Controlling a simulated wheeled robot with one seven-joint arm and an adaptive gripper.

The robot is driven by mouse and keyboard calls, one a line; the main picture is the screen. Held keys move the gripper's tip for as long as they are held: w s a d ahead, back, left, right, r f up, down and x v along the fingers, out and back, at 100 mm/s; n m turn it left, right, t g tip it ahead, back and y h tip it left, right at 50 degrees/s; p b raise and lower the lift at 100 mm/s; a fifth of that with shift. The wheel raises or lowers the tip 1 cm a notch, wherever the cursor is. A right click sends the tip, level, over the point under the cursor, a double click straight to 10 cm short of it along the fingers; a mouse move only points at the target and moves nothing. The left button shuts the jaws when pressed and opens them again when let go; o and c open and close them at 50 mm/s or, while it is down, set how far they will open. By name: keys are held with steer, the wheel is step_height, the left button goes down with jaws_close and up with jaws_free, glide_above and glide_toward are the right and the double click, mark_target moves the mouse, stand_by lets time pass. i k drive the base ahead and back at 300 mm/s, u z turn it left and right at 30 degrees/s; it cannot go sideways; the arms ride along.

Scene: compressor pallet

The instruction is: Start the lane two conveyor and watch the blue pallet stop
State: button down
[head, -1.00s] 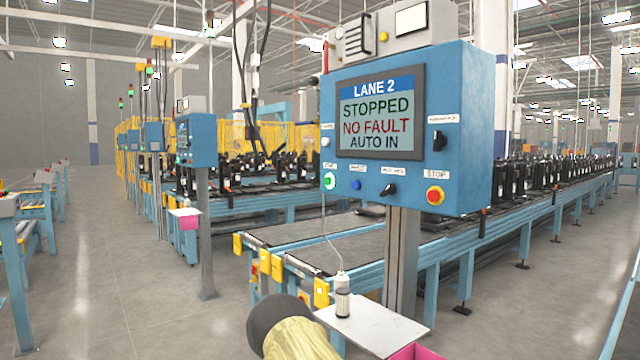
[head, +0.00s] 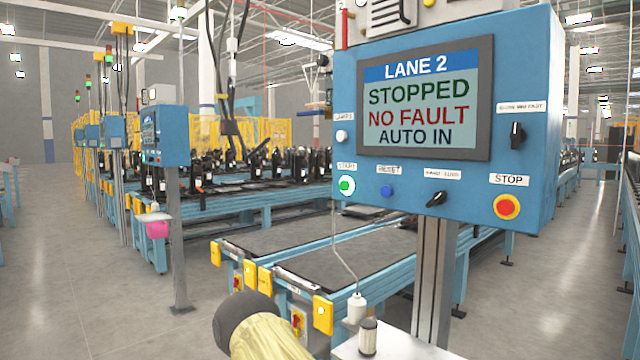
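The blue Lane 2 control panel (head: 455,190) stands close at right on a grey post. Its screen (head: 422,110) reads "LANE 2, STOPPED, NO FAULT, AUTO IN". The green START button (head: 346,186) is at its lower left, with a blue RESET button (head: 387,191) beside it. A black selector knob (head: 437,199) and a red STOP button (head: 506,207) sit farther right. The conveyor (head: 330,228) runs behind the panel. I see no blue pallet. Part of my arm, yellow with a dark rounded end, shows at the bottom; my gripper's fingers are not in view.
A white shelf (head: 400,348) under the panel holds a small bottle (head: 368,337); a white corded piece (head: 357,308) hangs beside it. Yellow boxes (head: 323,314) line the conveyor end. Another blue panel (head: 160,135) stands at left. The left floor is open.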

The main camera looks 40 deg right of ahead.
mark_target(345, 185)
steer(key=i, duration=0.85)
steer(key=z, duration=1.55)
